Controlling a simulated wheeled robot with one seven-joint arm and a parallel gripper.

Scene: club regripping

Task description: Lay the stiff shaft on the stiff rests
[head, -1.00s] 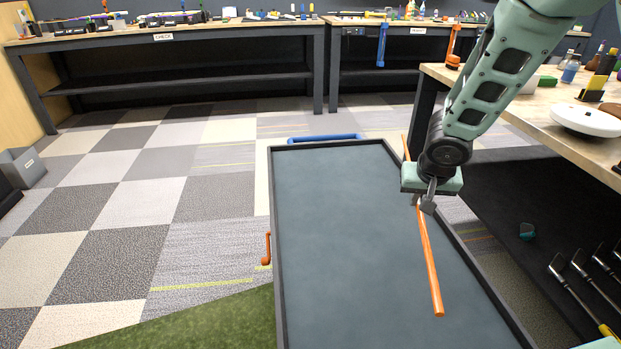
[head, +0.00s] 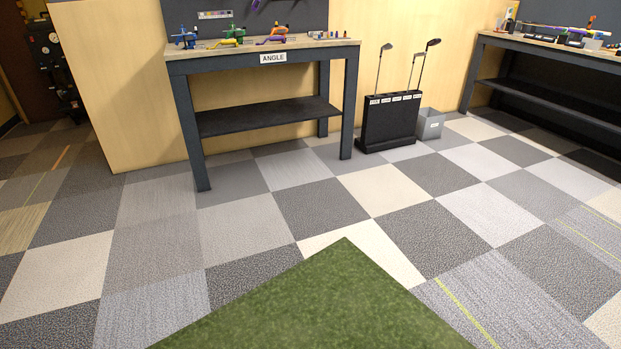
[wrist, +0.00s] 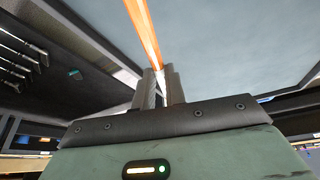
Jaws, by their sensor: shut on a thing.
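My gripper (wrist: 160,82) shows in the wrist view, its two fingers closed on an orange shaft (wrist: 144,30). The shaft runs away from the fingers toward the top of the picture, against a blue-grey tray surface (wrist: 230,45). No stiffness label on the shaft can be read. Neither the gripper nor the shaft is in the head view now. I cannot make out any rests marked stiff in either current view.
The head view shows a bench labelled ANGLE (head: 262,45), a black club rack (head: 390,122) with several clubs, a grey bin (head: 431,125) and part of another bench (head: 560,48) at the right. A green mat (head: 320,300) lies in front. Checkered floor between is clear.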

